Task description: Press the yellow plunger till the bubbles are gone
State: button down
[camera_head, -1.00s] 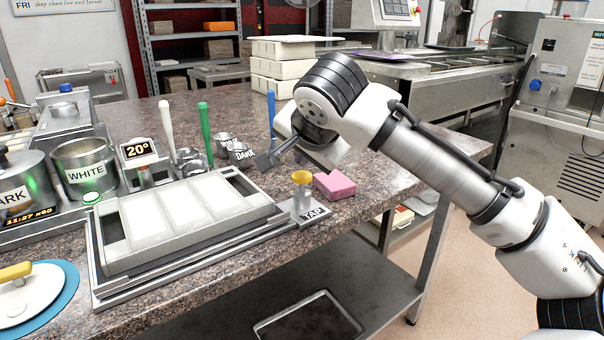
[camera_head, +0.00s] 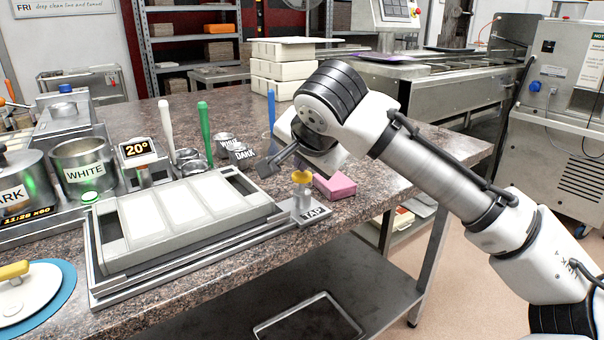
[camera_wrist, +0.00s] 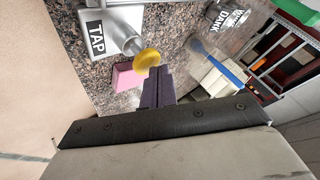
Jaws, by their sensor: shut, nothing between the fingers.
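The yellow plunger (camera_head: 301,176) stands upright on the metal TAP unit (camera_head: 306,208) at the right end of the mould tray (camera_head: 185,215). In the wrist view the yellow plunger cap (camera_wrist: 148,58) lies just beyond my fingertips, beside the TAP block (camera_wrist: 112,28). My gripper (camera_head: 268,168) is shut and empty, just to the left of the plunger and slightly above it in the head view. I cannot tell whether it touches the cap. The tray's pale moulds look white; bubbles are too small to make out.
A pink block (camera_head: 335,186) lies right behind the TAP unit. A blue-handled tool (camera_head: 271,108), a green-handled tool (camera_head: 205,128) and small bowls stand behind the tray. The WHITE pot (camera_head: 84,168) is at left.

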aim_at(303, 177)
jog(key=shift+f+b, duration=0.45)
jog(key=shift+f, duration=0.35)
dwell(0.5)
jog(key=shift+r, duration=0.15)
jog(key=shift+r+p, duration=1.05)
jog(key=shift+r, duration=0.2)
jog(key=shift+r, duration=0.1)
notch_tip(303, 177, up, 5)
jog(key=p, duration=0.4)
